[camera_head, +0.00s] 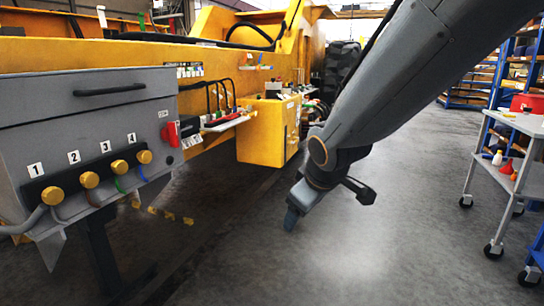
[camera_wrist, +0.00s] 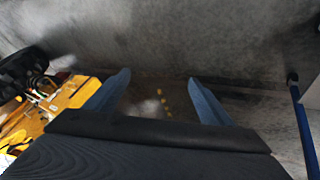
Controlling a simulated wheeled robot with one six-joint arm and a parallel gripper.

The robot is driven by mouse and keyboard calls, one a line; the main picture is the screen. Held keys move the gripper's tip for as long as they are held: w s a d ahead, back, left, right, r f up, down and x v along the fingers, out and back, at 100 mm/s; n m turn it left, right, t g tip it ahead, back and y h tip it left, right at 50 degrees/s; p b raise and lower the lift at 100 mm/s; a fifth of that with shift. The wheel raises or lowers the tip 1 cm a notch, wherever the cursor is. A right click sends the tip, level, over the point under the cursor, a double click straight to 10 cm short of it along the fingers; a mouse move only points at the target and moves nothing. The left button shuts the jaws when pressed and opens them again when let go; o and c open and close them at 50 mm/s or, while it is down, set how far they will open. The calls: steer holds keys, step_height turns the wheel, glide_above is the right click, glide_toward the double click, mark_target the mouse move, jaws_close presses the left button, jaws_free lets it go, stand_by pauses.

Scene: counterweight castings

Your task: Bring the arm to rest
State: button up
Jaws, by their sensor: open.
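My arm reaches down from the top right in the head view, and my gripper (camera_head: 292,216) hangs at its lower end over the grey floor, fingers pointing down. In the wrist view, the two blue fingers of my gripper (camera_wrist: 160,95) stand wide apart with nothing between them. The gripper appears to touch nothing.
A grey box (camera_head: 90,130) with numbered, yellow-capped connectors stands at the left, before a large yellow machine (camera_head: 120,55). A wheeled cart (camera_head: 505,165) stands at the right. The floor between is clear.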

steer(key=s+d+f+m+g, duration=0.1)
steer(key=s+m+g, duration=0.1)
steer(key=s, duration=0.5)
steer(key=s+d+f+m+g+p, duration=0.1)
steer(key=s+m+g, duration=0.2)
steer(key=s, duration=0.5)
steer(key=s+d+f+m+g, duration=0.1)
steer(key=s+d+m+g, duration=0.1)
steer(key=s, duration=0.5)
steer(key=d+r+m+h+p, duration=0.1)
steer(key=d+r+p, duration=0.6)
steer(key=p, duration=0.7)
steer(key=shift+w+d+m, duration=0.15)
steer(key=shift+d+m, duration=0.2)
steer(key=shift+m, duration=0.35)
